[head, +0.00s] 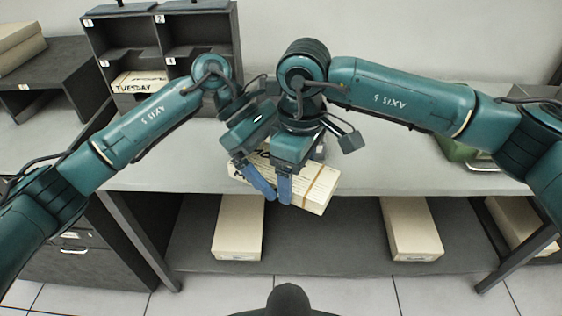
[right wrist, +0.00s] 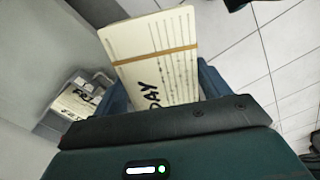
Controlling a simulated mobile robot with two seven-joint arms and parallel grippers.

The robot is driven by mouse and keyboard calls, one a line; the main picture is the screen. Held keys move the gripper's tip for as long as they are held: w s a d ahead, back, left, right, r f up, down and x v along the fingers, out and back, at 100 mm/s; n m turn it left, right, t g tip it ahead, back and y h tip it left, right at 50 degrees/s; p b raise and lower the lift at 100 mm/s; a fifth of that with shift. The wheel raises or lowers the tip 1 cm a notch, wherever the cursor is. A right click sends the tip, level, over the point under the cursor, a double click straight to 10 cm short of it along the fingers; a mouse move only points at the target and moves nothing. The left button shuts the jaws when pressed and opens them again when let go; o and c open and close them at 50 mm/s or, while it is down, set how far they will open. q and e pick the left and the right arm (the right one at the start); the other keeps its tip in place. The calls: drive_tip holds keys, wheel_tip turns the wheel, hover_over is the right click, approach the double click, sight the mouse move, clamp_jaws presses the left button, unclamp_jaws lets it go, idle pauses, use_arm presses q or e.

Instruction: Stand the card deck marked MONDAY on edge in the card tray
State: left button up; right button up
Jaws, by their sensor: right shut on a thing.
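The card deck (head: 318,188) is a cream block with a tan band, held tilted above the front edge of the bench. Handwriting starting "MO" shows partly in the head view, and "DAY" shows on the deck in the right wrist view (right wrist: 152,50). My right gripper (head: 284,190) is shut on this deck, with a blue finger on each side in the right wrist view. My left gripper (head: 258,180) is close beside it at the deck's left end; its jaw opening is hidden. I cannot clearly make out the card tray.
A dark pigeonhole rack (head: 130,45) at the back left holds a deck marked TUESDAY (head: 138,82). A green object (head: 458,150) is partly behind my right arm. Cream boxes (head: 238,228) (head: 411,228) stand on the lower shelf. The bench's middle is mostly clear.

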use_arm(q)
drive_tip(key=shift+c, duration=1.4)
drive_tip(key=o, duration=0.9)
drive_tip(key=shift+r, duration=0.1)
